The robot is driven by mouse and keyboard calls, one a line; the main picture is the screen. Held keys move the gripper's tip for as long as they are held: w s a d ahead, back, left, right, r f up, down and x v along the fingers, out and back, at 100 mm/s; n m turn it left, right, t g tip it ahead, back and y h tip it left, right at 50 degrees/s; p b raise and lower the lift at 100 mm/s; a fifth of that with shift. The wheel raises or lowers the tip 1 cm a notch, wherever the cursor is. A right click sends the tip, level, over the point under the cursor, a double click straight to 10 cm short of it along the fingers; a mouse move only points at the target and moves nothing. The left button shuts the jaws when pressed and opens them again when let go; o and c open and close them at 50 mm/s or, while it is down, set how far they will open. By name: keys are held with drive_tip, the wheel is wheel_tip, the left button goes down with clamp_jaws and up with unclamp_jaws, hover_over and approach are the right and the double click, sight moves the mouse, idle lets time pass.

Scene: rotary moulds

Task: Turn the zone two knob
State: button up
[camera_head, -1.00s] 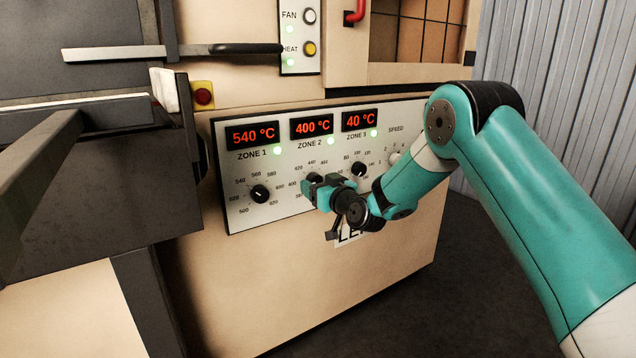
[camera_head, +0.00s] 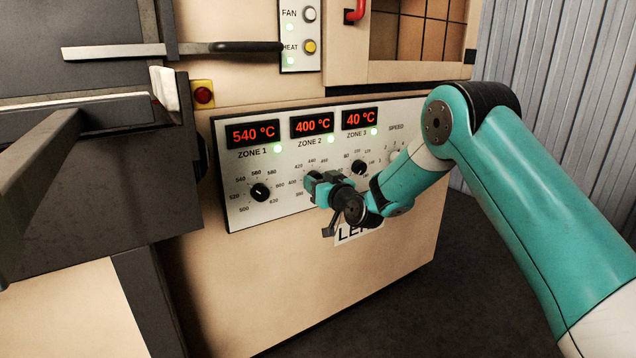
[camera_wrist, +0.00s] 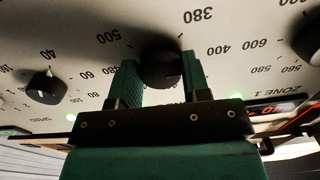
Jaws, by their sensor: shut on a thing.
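The zone two knob (camera_wrist: 161,64) is black and round and sits between my two green fingers in the wrist view. My gripper (camera_wrist: 158,75) is shut on it, one finger on each side. In the head view my gripper (camera_head: 316,184) is at the zone two dial, below the ZONE 2 label, and mostly hides the knob. The zone two display (camera_head: 312,126) reads 400 °C. The knob's pointer mark cannot be made out.
The zone one knob (camera_head: 260,192) is to the left and the zone three knob (camera_head: 358,167) close to the right on the white control panel (camera_head: 236,214). A dark handle bar (camera_head: 170,51) and a red button (camera_head: 203,95) are at the upper left.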

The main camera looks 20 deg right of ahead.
drive_tip(key=shift+a+r+m+p, duration=0.1)
drive_tip(key=shift+m+p, duration=2.3)
drive_tip(key=shift+m, duration=1.9)
drive_tip(key=shift+r+m+p, duration=0.1)
drive_tip(key=shift+m+p, duration=2.25)
drive_tip(key=shift+m, duration=1.95)
drive_tip(key=shift+f, duration=0.1)
drive_tip(key=o, duration=0.9)
drive_tip(key=b+v, duration=1.3)
drive_tip(key=v, duration=0.4)
drive_tip(key=shift+s, duration=0.25)
